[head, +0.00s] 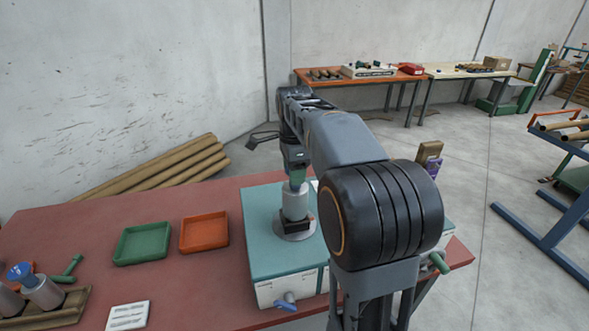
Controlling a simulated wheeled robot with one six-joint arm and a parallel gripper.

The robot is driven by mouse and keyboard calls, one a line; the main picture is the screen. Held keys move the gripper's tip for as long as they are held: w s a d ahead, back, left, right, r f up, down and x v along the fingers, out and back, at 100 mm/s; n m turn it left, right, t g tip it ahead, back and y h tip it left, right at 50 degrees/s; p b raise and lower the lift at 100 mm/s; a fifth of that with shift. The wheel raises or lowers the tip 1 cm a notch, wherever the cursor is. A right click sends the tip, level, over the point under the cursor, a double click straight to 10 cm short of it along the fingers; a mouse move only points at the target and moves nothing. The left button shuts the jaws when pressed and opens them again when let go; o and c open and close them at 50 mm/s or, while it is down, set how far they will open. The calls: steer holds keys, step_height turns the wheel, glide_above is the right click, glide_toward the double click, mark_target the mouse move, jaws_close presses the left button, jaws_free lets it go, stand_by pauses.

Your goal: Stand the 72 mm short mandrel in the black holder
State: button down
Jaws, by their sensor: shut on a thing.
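My gripper (296,168) is at the end of my arm, pointing down over the teal-topped box. It is shut on the green top of a grey upright cylinder, which I take for the short mandrel (295,203). My fingers are small and partly merge with the dark wrist. Below the cylinder is a low black piece, apparently the black holder (297,225), on a round grey plate (294,236). The mandrel looks upright and in line with the holder. I cannot tell whether its foot is inside, touching, or just above the holder.
The teal-topped box (263,252) stands on the red table (200,290). Left of it are an orange tray (204,232) and a green tray (142,243), both empty. A wooden rack (68,312) holds grey cylinders at far left. My arm hides much of the box's right side.

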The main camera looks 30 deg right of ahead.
stand_by(0.4)
steer(key=shift+c, duration=1.5)
jaws_free()
steer(key=shift+r, duration=0.1)
step_height(320, 180, up, 14)
steer(key=p, duration=0.1)
steer(key=shift+f, duration=0.2)
steer(key=s+a+f+n+t, duration=0.2)
steer(key=s+a+f+n, duration=0.2)
steer(key=s+f+n, duration=0.4)
steer(key=s+a+f+n+t, duration=0.2)
steer(key=s+a+f+n, duration=0.3)
steer(key=s+f+n, duration=0.3)
step_height(320, 180, down, 3)
steer(key=n, duration=0.4)
